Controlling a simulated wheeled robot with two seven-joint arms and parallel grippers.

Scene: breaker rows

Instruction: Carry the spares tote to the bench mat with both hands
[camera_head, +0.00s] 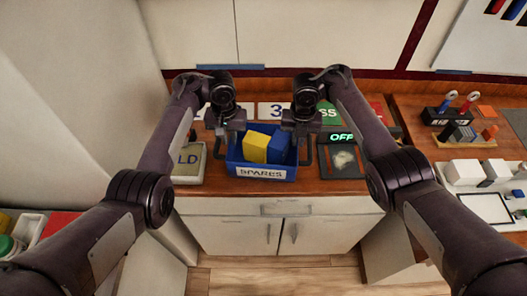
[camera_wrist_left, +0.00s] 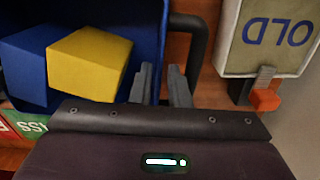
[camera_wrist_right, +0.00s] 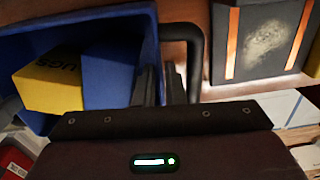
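The spares tote (camera_head: 262,172) is a blue open box labelled SPARES on the wooden counter. It holds a yellow block (camera_head: 256,147) and a blue block (camera_head: 278,147). A dark handle stands out from each short side; they show in the left wrist view (camera_wrist_left: 199,45) and right wrist view (camera_wrist_right: 195,48). My left gripper (camera_wrist_left: 161,72) is at the tote's left side and my right gripper (camera_wrist_right: 160,72) at its right side. Each shows a gap between its fingers, near the tote wall, with the handle bar beside them. Contact is unclear. I cannot make out the bench mat.
A pale item marked OLD (camera_head: 188,165) stands close left of the tote. A dark device reading OFF (camera_head: 342,160) is close on its right. Number cards (camera_head: 270,111) lie behind. The right bench holds a tool rack (camera_head: 449,114) and white blocks (camera_head: 465,171).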

